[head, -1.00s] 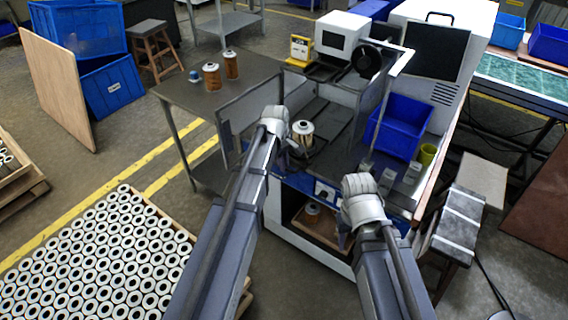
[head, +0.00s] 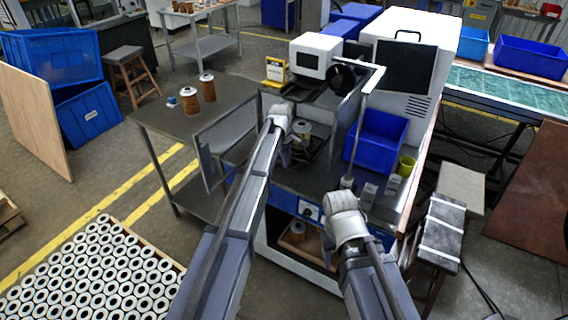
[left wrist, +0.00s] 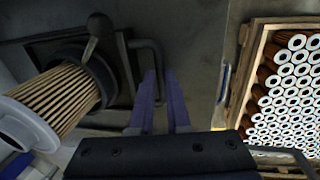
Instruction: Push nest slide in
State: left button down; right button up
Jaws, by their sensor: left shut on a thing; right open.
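The nest slide shows in the left wrist view as a dark holder (left wrist: 112,72) with a knobbed lever and a bent bar handle (left wrist: 152,62). A pleated filter cartridge (left wrist: 62,98) with a white end sits in it; in the head view this cartridge (head: 303,129) stands inside the machine's front opening. My left gripper (head: 286,150) is at the front of the slide, shut, with its purple fingers (left wrist: 160,105) at the handle bar; the exact contact is hard to see. My right gripper (head: 343,200) is open and empty, over the machine's front right edge.
A blue bin (head: 376,140), a yellow cup (head: 406,165) and small grey blocks stand on the machine's right deck. A side table (head: 225,105) with two brown cartridges is at left. A pallet of cartridges (head: 85,270) lies on the floor at lower left.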

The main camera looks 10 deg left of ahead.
pick_arm(q)
jog(key=c, duration=0.9)
grip_release()
jog(key=shift+r, duration=0.15)
jog(key=r+p, duration=0.2)
jog(key=s+r+p, duration=0.1)
jog(key=r+p, duration=0.4)
jog(key=shift+s+a+r+p, duration=0.15)
jog(key=shift+a+r+p, duration=0.05)
jog(key=shift+a+p, duration=0.1)
